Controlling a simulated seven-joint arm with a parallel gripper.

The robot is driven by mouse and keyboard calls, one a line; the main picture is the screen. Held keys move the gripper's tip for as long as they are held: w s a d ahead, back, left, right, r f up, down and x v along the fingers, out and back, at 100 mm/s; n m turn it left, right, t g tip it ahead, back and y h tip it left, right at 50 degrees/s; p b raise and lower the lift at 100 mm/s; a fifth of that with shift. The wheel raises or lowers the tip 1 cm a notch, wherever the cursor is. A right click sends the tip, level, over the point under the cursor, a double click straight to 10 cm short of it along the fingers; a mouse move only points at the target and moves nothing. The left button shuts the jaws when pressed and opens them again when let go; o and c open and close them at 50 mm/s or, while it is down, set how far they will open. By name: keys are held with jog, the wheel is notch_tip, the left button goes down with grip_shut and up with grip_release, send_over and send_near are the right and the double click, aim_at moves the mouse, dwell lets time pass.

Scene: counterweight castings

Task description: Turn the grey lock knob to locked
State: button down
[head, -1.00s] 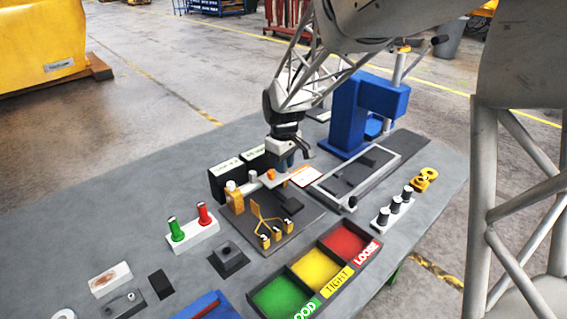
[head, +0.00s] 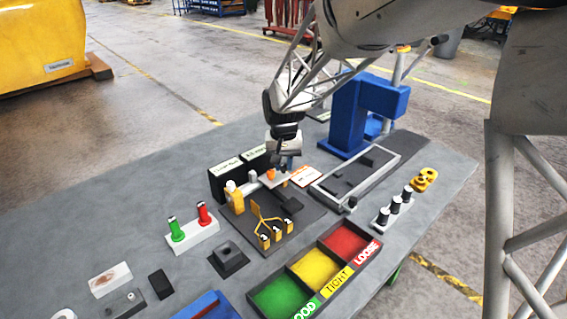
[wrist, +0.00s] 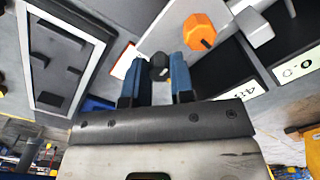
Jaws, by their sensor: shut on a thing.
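In the wrist view the dark grey knob (wrist: 158,66), with a small pale mark on its face, sits between the two blue fingertips of my gripper (wrist: 161,72). The fingers are shut on its sides. In the head view my gripper (head: 283,162) points down at the back of the dark fixture board (head: 290,222), and its body and fingers mostly hide the knob. I cannot read a locked or unlocked marking. An orange faceted knob (wrist: 200,31) stands close beside the fingers and also shows in the head view (head: 271,174).
Two black labelled boxes (head: 226,181) stand left of my gripper. A red-edged white card (head: 306,176) and a grey rectangular frame (head: 345,190) lie to the right. A blue press (head: 352,115) stands behind. A three-bin tray (head: 318,268) is in front.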

aim_at(284, 165)
jog(key=shift+m, duration=0.5)
jog(key=c, duration=1)
grip_release()
jog(key=shift+r, duration=0.1)
jog(key=shift+r, duration=3.85)
